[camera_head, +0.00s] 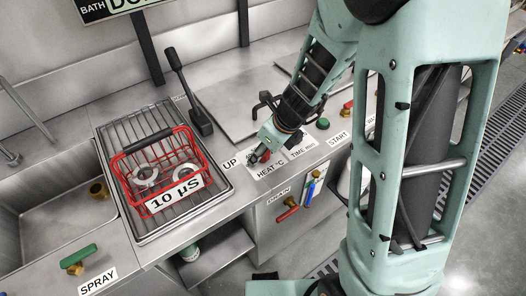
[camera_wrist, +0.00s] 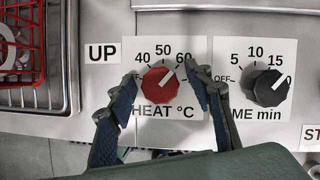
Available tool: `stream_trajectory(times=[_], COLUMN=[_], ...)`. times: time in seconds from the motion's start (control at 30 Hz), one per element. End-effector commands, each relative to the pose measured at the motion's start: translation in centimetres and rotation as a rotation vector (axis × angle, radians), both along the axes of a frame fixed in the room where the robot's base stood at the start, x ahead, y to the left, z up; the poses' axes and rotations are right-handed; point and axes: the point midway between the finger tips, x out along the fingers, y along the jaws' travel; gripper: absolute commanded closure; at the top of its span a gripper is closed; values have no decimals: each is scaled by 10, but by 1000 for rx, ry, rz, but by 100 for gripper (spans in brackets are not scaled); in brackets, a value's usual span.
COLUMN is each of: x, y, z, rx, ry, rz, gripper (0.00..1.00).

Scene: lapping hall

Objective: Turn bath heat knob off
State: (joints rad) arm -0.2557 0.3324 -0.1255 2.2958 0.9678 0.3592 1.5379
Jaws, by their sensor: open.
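The red bath heat knob (camera_wrist: 159,86) sits on a white dial plate marked HEAT °C (camera_wrist: 166,112) in the wrist view. Its white pointer line leans up and right, toward the 60 mark. The OFF mark at the dial's left is partly hidden by a finger. My gripper (camera_wrist: 163,72) is open, with one fingertip on each side of the knob and a visible gap on both sides. In the head view my gripper (camera_head: 260,147) is over the heat dial, and the red knob (camera_head: 265,157) shows only in part.
A black timer knob (camera_wrist: 271,88) is close to the right of my right finger. An UP label (camera_wrist: 102,53) lies left. A red wire basket (camera_head: 122,170) with metal rings stands on a rack at left. A red-handled valve (camera_head: 287,215) is on the front panel below.

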Motion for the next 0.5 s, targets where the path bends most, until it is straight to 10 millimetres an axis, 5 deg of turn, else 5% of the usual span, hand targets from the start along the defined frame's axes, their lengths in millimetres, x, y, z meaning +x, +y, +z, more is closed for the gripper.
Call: stream_trajectory(times=[0.4,0.5], x=[0,0], y=[0,0], z=[0,0], rx=[0,0], ry=[0,0], rz=[0,1], gripper=[94,95])
